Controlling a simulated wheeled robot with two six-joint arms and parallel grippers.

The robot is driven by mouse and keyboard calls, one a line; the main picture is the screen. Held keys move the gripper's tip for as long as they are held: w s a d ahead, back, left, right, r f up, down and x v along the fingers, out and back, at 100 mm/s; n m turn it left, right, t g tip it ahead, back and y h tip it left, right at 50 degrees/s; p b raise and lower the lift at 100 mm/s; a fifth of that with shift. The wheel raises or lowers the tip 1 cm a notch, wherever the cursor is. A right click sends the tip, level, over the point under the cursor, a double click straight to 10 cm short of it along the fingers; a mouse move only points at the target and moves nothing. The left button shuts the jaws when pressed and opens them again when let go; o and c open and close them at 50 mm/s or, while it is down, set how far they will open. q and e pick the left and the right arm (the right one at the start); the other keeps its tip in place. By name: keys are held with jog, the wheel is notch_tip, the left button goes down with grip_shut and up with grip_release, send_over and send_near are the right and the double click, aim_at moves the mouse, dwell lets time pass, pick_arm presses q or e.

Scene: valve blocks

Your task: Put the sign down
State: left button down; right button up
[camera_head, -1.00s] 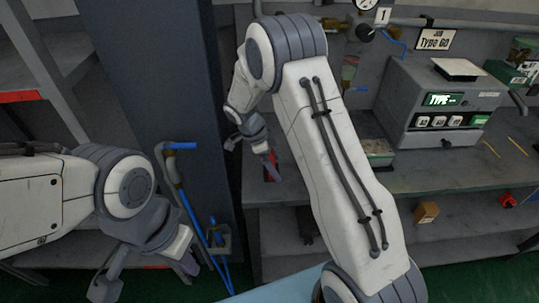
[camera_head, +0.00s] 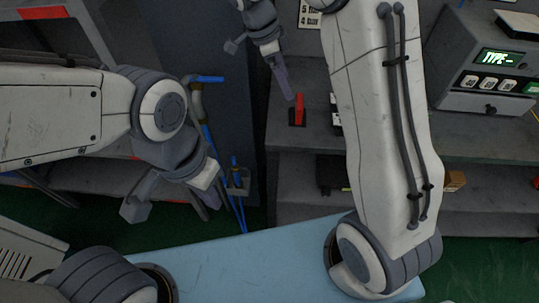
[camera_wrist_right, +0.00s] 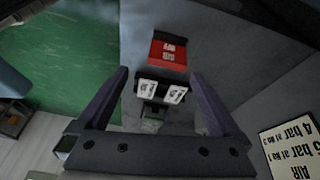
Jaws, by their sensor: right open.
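A small red upright piece with a dark base (camera_head: 298,110) stands on the grey bench; I take it to be the sign. In the right wrist view a red and black piece with small white labels (camera_wrist_right: 168,52) lies beyond the fingertips, and a black piece with two white cards (camera_wrist_right: 161,88) shows between the fingers. My right gripper (camera_head: 285,86) is open and empty, its fingertips just above and left of the red piece; it also shows in the right wrist view (camera_wrist_right: 158,85). My left gripper (camera_head: 209,194) hangs at the left, away from the bench, its opening unclear.
A grey unit with a lit TYPE display (camera_head: 500,57) stands on the bench at the right. A wall notice (camera_head: 310,14) hangs behind. A blue-handled stand (camera_head: 207,80) is left of the bench. A light blue surface (camera_head: 255,255) lies in front. My right arm hides part of the bench.

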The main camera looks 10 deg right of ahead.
jog(key=s+a+r+n+t+y, duration=0.1)
jog(key=s+a+n, duration=0.4)
jog(key=s+n, duration=0.2)
jog(key=s+a+r+n+y, duration=0.2)
jog(key=s+a+n, duration=0.2)
jog(key=s+n, duration=0.25)
jog(key=s+a+f+n+y, duration=0.1)
jog(key=s+f+n+y, duration=0.1)
jog(key=s+n, duration=1.1)
jog(key=shift+s+a, duration=0.35)
jog(key=shift+s, duration=0.85)
